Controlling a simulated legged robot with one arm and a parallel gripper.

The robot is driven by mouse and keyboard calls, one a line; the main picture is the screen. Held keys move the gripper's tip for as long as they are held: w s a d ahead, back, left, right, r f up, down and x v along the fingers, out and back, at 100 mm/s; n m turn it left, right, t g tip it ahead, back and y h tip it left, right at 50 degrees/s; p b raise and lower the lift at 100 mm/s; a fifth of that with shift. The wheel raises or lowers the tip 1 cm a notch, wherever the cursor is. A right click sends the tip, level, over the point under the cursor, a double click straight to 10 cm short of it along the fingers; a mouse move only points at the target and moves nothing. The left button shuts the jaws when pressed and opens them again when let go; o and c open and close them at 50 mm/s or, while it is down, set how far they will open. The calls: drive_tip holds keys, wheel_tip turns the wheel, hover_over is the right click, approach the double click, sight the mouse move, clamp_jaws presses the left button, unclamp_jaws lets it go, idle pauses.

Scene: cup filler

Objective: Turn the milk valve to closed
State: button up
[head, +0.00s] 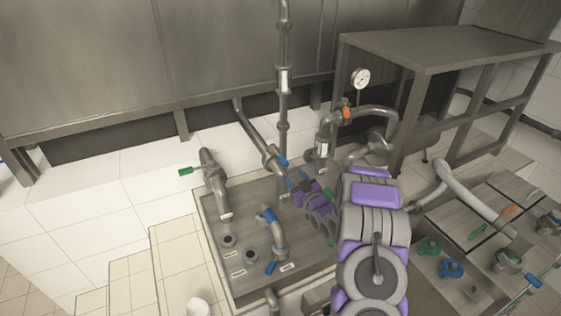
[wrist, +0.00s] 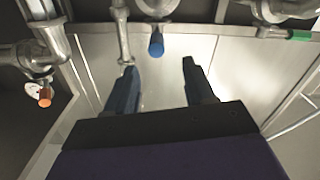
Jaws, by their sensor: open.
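Several valves with coloured handles show in the head view, and no label is legible enough to tell which is the milk valve. A blue valve handle (head: 282,161) sits on the slanted pipe just beyond my gripper (head: 294,184). What appears to be the same blue handle (wrist: 156,45) is ahead of the fingertips in the wrist view, in line with the gap between them. My gripper (wrist: 157,70) is open with nothing between its fingers. The left finger looks bluish. In the head view my arm hides part of the plate around the gripper.
A green handle (head: 186,171) is at the left and an orange handle (head: 346,113) at the upper right. A blue-handled bent pipe (head: 277,232) rises from the metal plate (head: 237,281). A vertical pipe (head: 283,107) stands close behind my gripper. A metal table (head: 445,48) is at the right.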

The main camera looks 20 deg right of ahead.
sight(283, 160)
drive_tip(key=w+b, duration=0.1)
drive_tip(key=w, duration=0.9)
drive_tip(key=shift+w, duration=0.8)
drive_tip(key=shift+w+d, duration=0.1)
drive_tip(key=shift+w, duration=0.1)
drive_tip(key=shift+d, duration=0.1)
drive_tip(key=shift+c, duration=0.3)
clamp_jaws()
